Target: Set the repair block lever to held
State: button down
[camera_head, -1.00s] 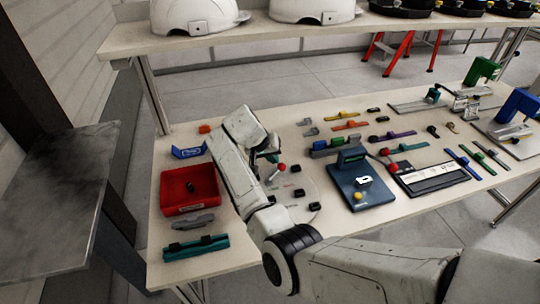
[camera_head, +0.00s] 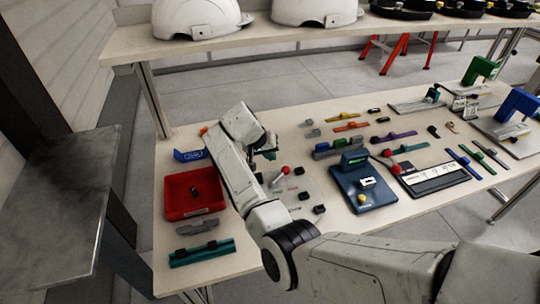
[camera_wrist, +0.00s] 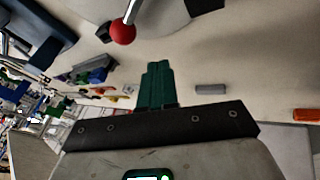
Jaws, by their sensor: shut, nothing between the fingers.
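The lever has a red ball knob (camera_head: 285,169) on a thin metal rod. It stands on a pale round-edged plate (camera_head: 312,186) with small dark blocks, left of the blue device. In the wrist view the red knob (camera_wrist: 122,32) and its rod are at the top, apart from my fingers. My gripper (camera_head: 270,148) is just behind and left of the knob in the head view, not touching it as far as I can see. Its green fingers (camera_wrist: 157,85) are shut together and empty. The plate's labels are too small to read, and my arm hides its left part.
A red bin (camera_head: 172,204) with a small dark part stands left of my arm. A blue device (camera_head: 372,198) with a yellow knob is at the right. Several coloured bars and small parts lie behind it. A shelf with white helmet shells (camera_head: 198,17) runs along the back.

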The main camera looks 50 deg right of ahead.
jog(key=w+a+r+b, duration=0.1)
jog(key=w+a+r, duration=0.2)
jog(key=r, duration=0.6)
jog(key=shift+w+a, duration=0.25)
jog(key=shift+w, duration=0.45)
